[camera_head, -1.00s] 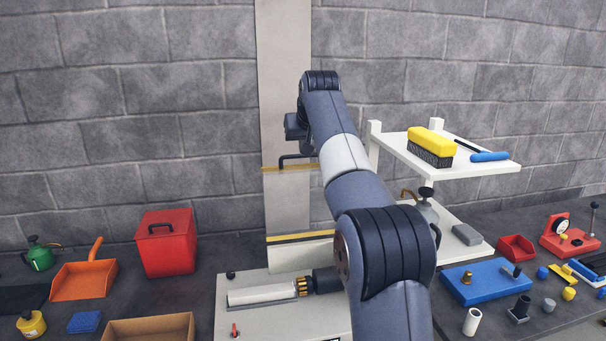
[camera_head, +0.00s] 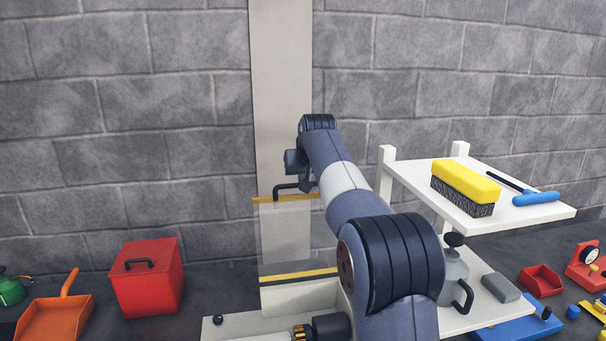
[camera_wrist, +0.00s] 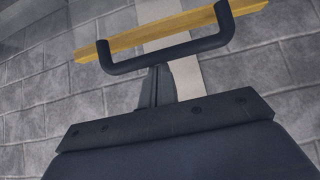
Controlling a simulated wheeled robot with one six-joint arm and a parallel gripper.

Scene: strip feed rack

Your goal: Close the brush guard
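The brush guard is a clear panel (camera_head: 283,235) in front of a pale upright post. Its top edge has a yellow bar (camera_head: 272,200) with a black U-shaped handle (camera_head: 291,187). In the wrist view the handle (camera_wrist: 170,55) spans across, with the yellow bar (camera_wrist: 165,37) behind it. My gripper (camera_head: 302,182) is at the handle's right part in the head view. In the wrist view its fingers (camera_wrist: 157,72) look closed together, with their tips right at the handle's crossbar. Whether they touch it is not clear.
A white base with a black-and-yellow striped edge (camera_head: 298,274) stands below the guard. A white shelf (camera_head: 505,217) at right holds a yellow brush (camera_head: 466,181) and a blue-handled tool (camera_head: 537,198). A red box (camera_head: 147,283) and an orange dustpan (camera_head: 55,318) lie left.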

